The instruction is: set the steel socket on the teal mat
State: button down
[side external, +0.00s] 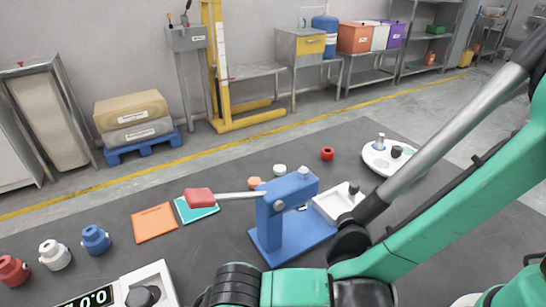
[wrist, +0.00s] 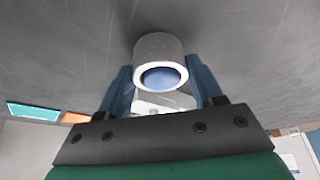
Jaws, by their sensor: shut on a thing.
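The steel socket, seen as a pale grey ring-shaped cylinder (wrist: 158,46) with a blue face inside its rim, sits between the blue fingers of my gripper (wrist: 160,68) in the wrist view. My gripper is shut on it. The teal mat (side external: 197,209) lies flat on the dark floor mat in the side view, right of an orange mat, and is bare in the part that shows. The teal mat also shows at the left of the wrist view (wrist: 34,111), apart from the socket. I cannot make out my gripper in the side view.
A blue lever press (side external: 283,208) stands right of the teal mat, its red-tipped lever (side external: 199,197) reaching over the mat. The orange mat (side external: 154,222) adjoins on the left.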

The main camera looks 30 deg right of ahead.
notch_tip(320, 180, up, 18)
jog(key=r, duration=0.1)
jog(key=w+f+m, duration=0.2)
jog(key=w+f, duration=0.1)
jog(key=w, duration=1.1)
jog(key=w+d+f+m+t+h, duration=0.1)
jog(key=w+d+f, duration=0.3)
jog(key=w, duration=0.2)
jog(key=w+d+f+m, duration=0.2)
jog(key=w+d+f, duration=0.2)
jog(key=w, duration=0.2)
jog(key=f, duration=0.7)
jog(key=shift+w+d+f, duration=0.15)
jog(key=shift+d+f, duration=0.05)
jog(key=shift+f, duration=0.05)
jog(key=shift+f, duration=0.15)
jog(key=shift+c, duration=0.7)
grip_release()
